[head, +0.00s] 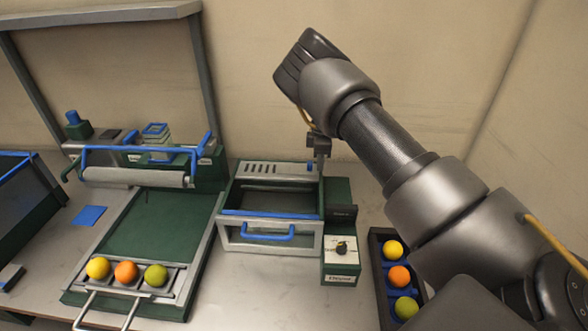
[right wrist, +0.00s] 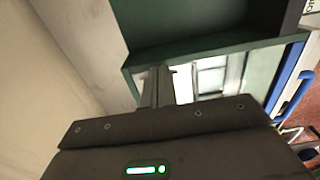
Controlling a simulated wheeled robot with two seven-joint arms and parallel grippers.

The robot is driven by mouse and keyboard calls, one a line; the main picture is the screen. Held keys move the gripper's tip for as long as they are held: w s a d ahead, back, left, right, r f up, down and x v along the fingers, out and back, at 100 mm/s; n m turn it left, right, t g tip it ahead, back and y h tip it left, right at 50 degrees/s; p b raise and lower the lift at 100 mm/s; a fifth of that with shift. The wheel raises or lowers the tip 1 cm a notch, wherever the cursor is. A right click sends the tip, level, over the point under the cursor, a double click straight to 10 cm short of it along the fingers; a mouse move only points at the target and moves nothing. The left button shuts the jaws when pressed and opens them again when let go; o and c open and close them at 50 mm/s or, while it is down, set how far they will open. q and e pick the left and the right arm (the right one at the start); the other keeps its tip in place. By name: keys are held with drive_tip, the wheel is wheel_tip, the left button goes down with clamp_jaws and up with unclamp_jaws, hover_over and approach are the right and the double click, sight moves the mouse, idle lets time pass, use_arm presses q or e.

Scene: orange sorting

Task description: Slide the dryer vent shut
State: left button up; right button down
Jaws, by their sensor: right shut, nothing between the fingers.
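The dryer (head: 338,195) is a green and grey box with an open-topped drawer at its front. Its vent (head: 263,168) is a light strip with several dark slots along the top back edge. A small blue tab (head: 309,166) sits at the strip's right end. My right gripper (head: 318,153) is shut and empty, pointing down beside the blue tab; I cannot tell whether it touches it. In the right wrist view its fingertips (right wrist: 157,85) are together near the dryer's green edge (right wrist: 150,56). My left gripper is not in view.
The dryer drawer's blue handle (head: 268,233) faces front. A dial box (head: 341,248) adjoins it at right. A dark tray (head: 383,308) of coloured balls lies under my right arm. A green roller station (head: 150,225) with three balls stands left. The back wall is close.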

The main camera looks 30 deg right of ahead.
sight(279, 169)
drive_tip(key=shift+w+a+p, duration=0.35)
drive_tip(key=shift+w+a, duration=0.9)
drive_tip(key=shift+a, duration=0.4)
drive_tip(key=shift+w+a+p, duration=0.3)
drive_tip(key=shift+w+a, duration=1)
drive_tip(key=shift+a, duration=0.4)
drive_tip(key=shift+w+a+p, duration=0.35)
drive_tip(key=shift+w+a, duration=0.9)
drive_tip(key=shift+a, duration=0.4)
wheel_tip(279, 169, up, 7)
drive_tip(key=p, duration=0.6)
drive_tip(key=shift+s+d, duration=0.35)
drive_tip(key=shift+d, duration=0.05)
drive_tip(key=shift+f, duration=0.1)
